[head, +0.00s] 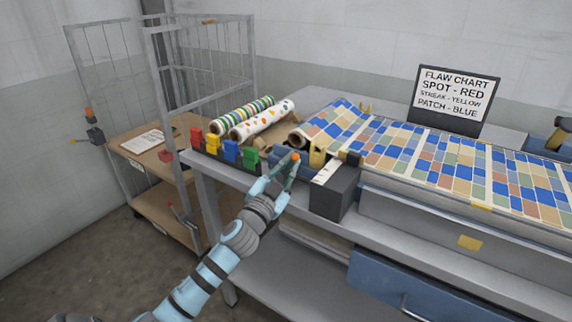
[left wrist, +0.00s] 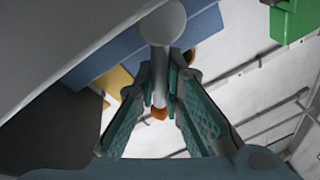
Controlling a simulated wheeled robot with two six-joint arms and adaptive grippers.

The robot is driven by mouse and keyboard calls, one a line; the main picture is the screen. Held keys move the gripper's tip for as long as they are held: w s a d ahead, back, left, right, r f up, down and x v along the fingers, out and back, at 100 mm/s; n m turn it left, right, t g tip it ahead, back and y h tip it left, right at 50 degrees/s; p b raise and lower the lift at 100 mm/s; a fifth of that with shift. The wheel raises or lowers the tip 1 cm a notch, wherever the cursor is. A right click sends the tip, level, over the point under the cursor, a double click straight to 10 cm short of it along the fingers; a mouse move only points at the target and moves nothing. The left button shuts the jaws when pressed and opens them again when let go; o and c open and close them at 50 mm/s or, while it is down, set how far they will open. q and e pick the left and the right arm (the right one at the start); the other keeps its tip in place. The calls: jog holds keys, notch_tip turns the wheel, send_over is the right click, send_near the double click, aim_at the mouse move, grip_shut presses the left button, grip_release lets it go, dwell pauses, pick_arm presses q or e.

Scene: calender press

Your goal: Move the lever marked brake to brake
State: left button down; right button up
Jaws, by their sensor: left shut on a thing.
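My left gripper (head: 283,172) is at the left end of the machine, at a lever with an orange tip (head: 296,156). In the left wrist view the grey lever shaft (left wrist: 159,80) runs between the two teal fingers, with its orange end (left wrist: 159,113) between them. The gripper is shut on this lever. The brake marking cannot be read in either view. A dark box with a white strip on top (head: 335,192) stands just right of the gripper. My right gripper is not in view.
Red, yellow, blue and green clips (head: 230,150) stand left of the gripper. Two patterned rolls (head: 262,120) lie behind. A tiled patterned sheet (head: 400,145) covers the machine to the right. A flaw chart sign (head: 455,92) stands at the back. A wire cage trolley (head: 150,140) is at left.

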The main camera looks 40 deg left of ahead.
pick_arm(q)
jog(key=shift+d+f+m+h, duration=0.15)
jog(key=shift+m+h, duration=0.25)
jog(key=shift+m, duration=0.2)
jog(key=c, duration=1.9)
grip_release()
jog(key=shift+c, duration=0.2)
jog(key=shift+s, duration=0.1)
jog(key=v, duration=1.2)
jog(key=shift+c, duration=0.4)
